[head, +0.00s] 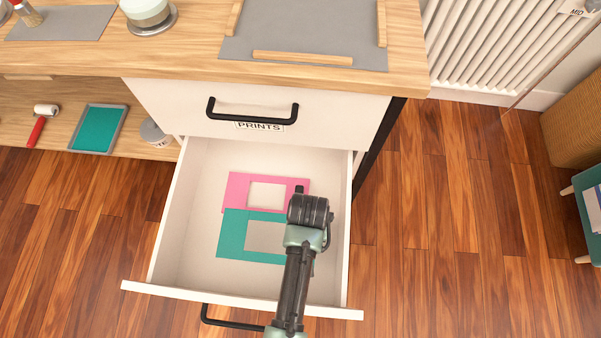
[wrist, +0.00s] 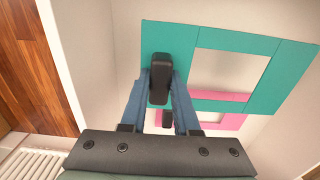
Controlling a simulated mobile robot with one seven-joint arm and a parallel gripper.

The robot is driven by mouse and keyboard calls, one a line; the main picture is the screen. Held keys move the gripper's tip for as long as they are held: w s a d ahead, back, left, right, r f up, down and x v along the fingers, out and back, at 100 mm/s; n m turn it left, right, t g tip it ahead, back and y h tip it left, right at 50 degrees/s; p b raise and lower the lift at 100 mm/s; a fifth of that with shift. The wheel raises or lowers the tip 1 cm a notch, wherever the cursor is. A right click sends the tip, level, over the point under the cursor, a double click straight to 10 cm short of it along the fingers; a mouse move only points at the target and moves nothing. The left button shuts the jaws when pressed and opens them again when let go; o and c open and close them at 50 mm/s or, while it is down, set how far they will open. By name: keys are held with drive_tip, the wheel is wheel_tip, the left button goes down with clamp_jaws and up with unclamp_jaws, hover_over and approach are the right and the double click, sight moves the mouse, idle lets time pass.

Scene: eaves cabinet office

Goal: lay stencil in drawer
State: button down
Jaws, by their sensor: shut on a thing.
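A teal frame-shaped stencil (head: 231,235) with a rectangular opening is in the drawer, partly covered by my arm. I cannot tell how far the teal stencil is above the drawer floor.
The drawer's side wall shows in the wrist view (wrist: 62,62). A grey mat (head: 300,30) with wooden strips (head: 302,58) lies on the worktop above. A roller (head: 37,125) and a teal tray (head: 97,130) sit on the shelf at left.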

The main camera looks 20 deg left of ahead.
drive_tip(key=shift+f+b, duration=1.35)
drive_tip(key=shift+f, duration=2.2)
drive_tip(key=shift+f, duration=0.15)
drive_tip(key=c, duration=0.7)
unclamp_jaws()
drive_tip(key=shift+o, duration=0.2)
wheel_tip(320, 180, up, 12)
drive_tip(key=p, duration=0.5)
